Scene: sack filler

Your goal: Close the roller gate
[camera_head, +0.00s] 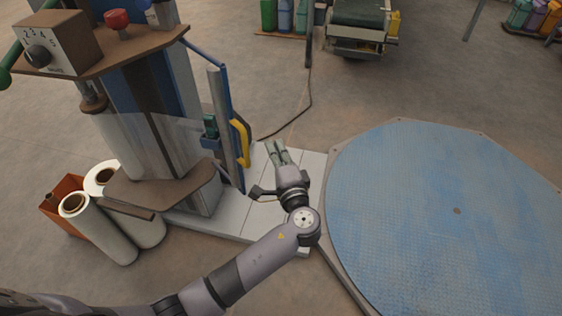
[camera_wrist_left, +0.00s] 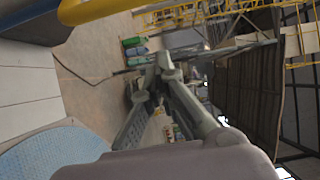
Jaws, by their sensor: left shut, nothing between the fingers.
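An upright blue and grey narrow panel, seemingly the roller gate (camera_head: 223,128), stands at the right side of the sack filler machine. It bears a yellow handle (camera_head: 241,142). My left gripper (camera_head: 277,146) is just right of the handle, apart from it, above the pale base plates. Its fingers are shut and empty, pointing away from me. In the left wrist view, the shut fingers (camera_wrist_left: 165,68) show in the middle, and a yellow bar (camera_wrist_left: 95,10), likely the handle, crosses the upper left beside a blue part. My right gripper is not in view.
A large round blue plate (camera_head: 440,220) lies at the right. White rolls (camera_head: 103,222) and an orange bin (camera_head: 62,200) stand at the lower left. A brown shelf (camera_head: 160,185) juts from the machine. A cable (camera_head: 309,90) runs across the open floor behind.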

